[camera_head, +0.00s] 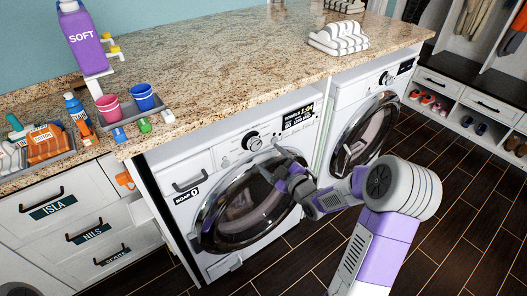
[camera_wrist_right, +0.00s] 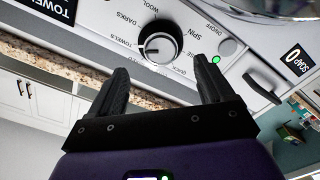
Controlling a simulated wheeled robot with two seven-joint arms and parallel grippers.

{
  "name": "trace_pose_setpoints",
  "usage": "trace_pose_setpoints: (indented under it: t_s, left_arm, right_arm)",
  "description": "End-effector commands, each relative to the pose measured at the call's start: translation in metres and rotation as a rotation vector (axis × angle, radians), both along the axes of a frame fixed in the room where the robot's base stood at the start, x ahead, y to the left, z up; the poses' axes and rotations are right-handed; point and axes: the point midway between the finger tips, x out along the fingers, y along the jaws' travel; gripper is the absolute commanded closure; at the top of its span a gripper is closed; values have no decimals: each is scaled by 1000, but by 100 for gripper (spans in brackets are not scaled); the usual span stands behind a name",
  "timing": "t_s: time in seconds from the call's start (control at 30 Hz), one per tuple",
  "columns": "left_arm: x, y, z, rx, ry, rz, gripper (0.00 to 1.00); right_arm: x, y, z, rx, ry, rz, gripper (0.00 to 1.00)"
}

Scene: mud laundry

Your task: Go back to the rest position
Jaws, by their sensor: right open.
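My right gripper (camera_head: 268,162) reaches in from the right in the head view, in front of the left washing machine (camera_head: 225,150) and over its round door (camera_head: 240,208). In the right wrist view my right gripper (camera_wrist_right: 161,68) has its two black fingers spread apart, with nothing between them. The machine's dark program dial (camera_wrist_right: 160,46) shows just beyond the fingertips. A lit green button (camera_wrist_right: 216,59) is near the right finger's tip. I cannot tell whether the fingers touch the panel. My left gripper is not in view.
The granite counter (camera_head: 215,75) runs above the machines, with a purple SOFT bottle (camera_head: 82,38), two cups and folded striped towels (camera_head: 338,38). A second machine (camera_head: 365,110) stands to the right. Labelled drawers (camera_head: 75,225) are at left. The dark tiled floor (camera_head: 450,215) at right is clear.

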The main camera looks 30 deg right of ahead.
Motion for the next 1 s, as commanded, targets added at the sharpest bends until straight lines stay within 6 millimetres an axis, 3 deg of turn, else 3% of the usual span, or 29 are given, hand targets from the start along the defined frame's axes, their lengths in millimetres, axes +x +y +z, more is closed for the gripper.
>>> trace_pose_setpoints:
  t_s: [0.2, 0.3, 0.37, 0.47, 0.57, 0.67, 0.8, 0.9, 1.0]
  left_arm:
    - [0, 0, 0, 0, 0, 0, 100]
    - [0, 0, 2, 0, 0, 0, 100]
    - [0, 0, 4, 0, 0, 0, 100]
    - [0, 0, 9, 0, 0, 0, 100]
    - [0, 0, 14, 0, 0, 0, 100]
    - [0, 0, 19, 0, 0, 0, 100]
    - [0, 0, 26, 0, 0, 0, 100]
    - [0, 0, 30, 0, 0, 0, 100]
    - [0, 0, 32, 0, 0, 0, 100]
  right_arm:
    - [0, 1, -1, 2, 2, 1, 19]
    - [2, 8, -13, 50, 42, 2, 19]
    - [4, 18, -32, 120, 105, 2, 19]
    - [3, 50, -81, 298, 282, -5, 19]
    - [-13, 95, -141, 499, 518, -32, 19]
    - [-44, 141, -195, 669, 770, -84, 19]
    - [-109, 200, -252, 835, 1118, -200, 19]
    - [-159, 230, -277, 901, 1327, -304, 19]
    - [-199, 247, -290, 935, 1477, -405, 19]
